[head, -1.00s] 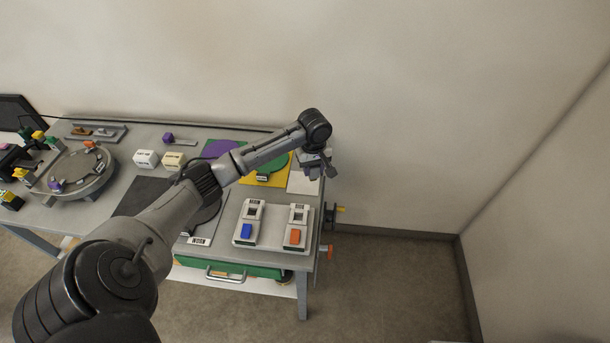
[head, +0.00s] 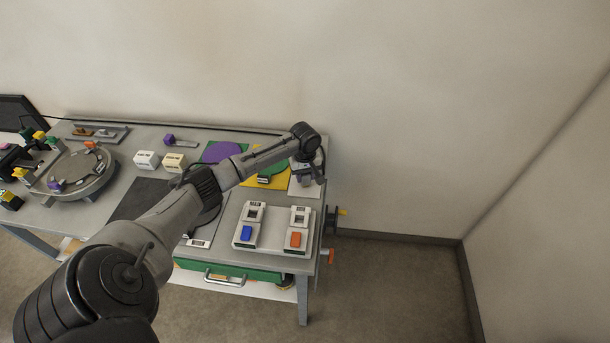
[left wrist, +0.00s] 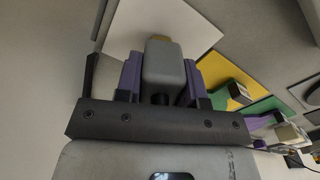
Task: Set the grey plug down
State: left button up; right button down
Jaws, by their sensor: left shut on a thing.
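In the left wrist view the grey plug (left wrist: 163,62) is a rounded grey block with a tan end, held between the purple fingers of my left gripper (left wrist: 161,82). A white pad (left wrist: 192,22) lies beneath and beyond it. In the head view my left gripper (head: 312,177) is over the white pad (head: 300,189) at the bench's right end; the plug is not clear there. I cannot tell whether the plug touches the pad. My right gripper is in neither current view.
A yellow mat with a green disc (head: 270,181) lies left of the pad. Two white switch boxes, with a blue button (head: 247,231) and an orange button (head: 295,239), stand nearer. A round turntable (head: 75,172) is at the left. The bench's right edge is close to the pad.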

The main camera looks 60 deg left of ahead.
pick_arm(q)
jog(key=o, duration=0.9)
jog(key=shift+f, duration=0.1)
jog(key=shift+o, duration=0.2)
jog(key=shift+r, duration=0.3)
notch_tip(320, 180, up, 12)
jog(key=p, duration=0.1)
jog(key=shift+f, duration=0.1)
